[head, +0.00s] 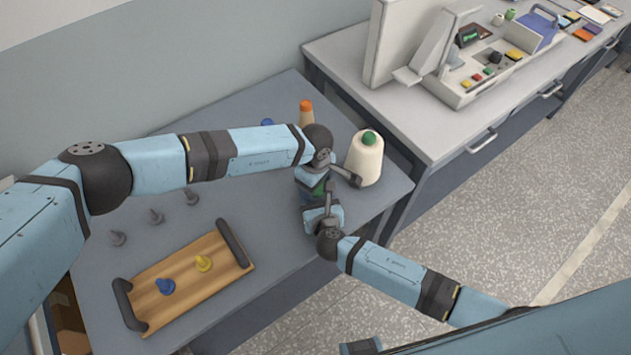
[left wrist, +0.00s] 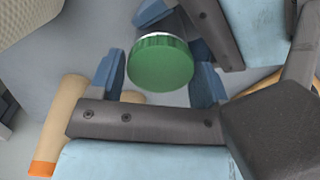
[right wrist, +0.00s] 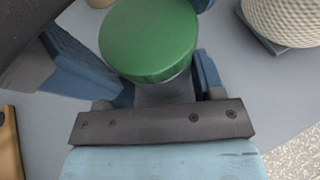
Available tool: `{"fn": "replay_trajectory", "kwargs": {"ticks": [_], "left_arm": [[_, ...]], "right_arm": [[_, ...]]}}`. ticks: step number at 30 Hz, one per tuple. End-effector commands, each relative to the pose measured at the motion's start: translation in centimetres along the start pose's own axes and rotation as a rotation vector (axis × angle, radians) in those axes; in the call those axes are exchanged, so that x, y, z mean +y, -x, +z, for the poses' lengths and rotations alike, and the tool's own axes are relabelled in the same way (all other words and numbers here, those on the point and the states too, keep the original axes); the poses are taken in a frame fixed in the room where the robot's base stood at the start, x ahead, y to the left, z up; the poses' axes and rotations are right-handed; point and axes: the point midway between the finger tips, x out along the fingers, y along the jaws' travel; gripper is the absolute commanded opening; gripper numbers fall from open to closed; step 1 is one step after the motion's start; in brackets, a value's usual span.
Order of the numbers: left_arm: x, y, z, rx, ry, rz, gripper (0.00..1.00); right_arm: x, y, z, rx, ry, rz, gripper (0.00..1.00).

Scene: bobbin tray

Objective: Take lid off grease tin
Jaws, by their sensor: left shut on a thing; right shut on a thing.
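The grease tin is a dark can, its body (right wrist: 165,90) showing below a round green lid (right wrist: 148,38) in the right wrist view. In the left wrist view the ribbed green lid (left wrist: 160,64) sits on the dark body, with a pale rim between them. My left gripper (left wrist: 160,80) has its blue fingertips on either side of the lid and is shut on it. My right gripper (head: 325,203) is shut on the tin's body from the near side. In the head view both grippers largely hide the tin; my left gripper (head: 335,172) is just beyond the right one.
A cream thread cone (head: 365,160) with a green top stands close to the right of the grippers. A wooden tray (head: 190,282) holds blue and yellow pieces. Grey pegs (head: 156,215) stand at left.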

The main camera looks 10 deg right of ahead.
Motion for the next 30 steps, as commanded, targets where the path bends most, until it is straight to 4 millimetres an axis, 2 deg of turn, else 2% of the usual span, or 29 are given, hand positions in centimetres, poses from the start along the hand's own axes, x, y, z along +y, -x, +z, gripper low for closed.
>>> {"fn": "replay_trajectory", "kwargs": {"ticks": [2, 3, 5, 6, 14, 21, 24, 26, 30], "left_arm": [[0.0, 0.0, 0.0, 0.0, -0.001, 0.001, 0.42], [0.0, 0.0, 0.0, 0.0, -0.001, 0.001, 0.8], [0.0, 0.0, 0.0, 0.0, -0.001, 0.001, 0.94], [0.0, 0.0, 0.0, 0.0, -0.001, 0.001, 0.96], [0.0, 0.4, 0.0, 0.0, -0.003, 0.0, 0.96], [0.0, 3.6, 0.0, -0.001, -0.004, 0.001, 0.96], [0.0, 4.3, 0.0, 0.0, -0.004, 0.0, 0.96], [0.0, 4.5, 0.0, -0.001, -0.005, 0.0, 0.93], [0.0, 5.7, 0.0, -0.001, -0.092, 0.001, 0.93]], "right_arm": [[0.1, 0.0, 0.0, 0.0, 0.0, 0.001, 0.0], [0.1, 0.0, 0.0, 0.0, 0.0, 0.001, 0.0], [0.1, 0.0, 0.0, 0.0, 0.0, 0.001, 0.0], [0.1, 0.0, 0.0, 0.0, 0.0, 0.001, 0.0], [-0.1, 0.0, 0.0, 0.0, 0.0, -0.002, 0.0], [-0.1, 0.0, 0.0, 0.0, 0.001, -0.002, 0.0], [-0.1, 0.0, 0.0, 0.0, 0.001, -0.001, 0.0], [0.0, 0.0, 0.0, 0.0, 0.0, -0.001, 0.0], [0.0, 0.0, 0.0, 0.0, 0.0, 0.0, 0.0]]}}
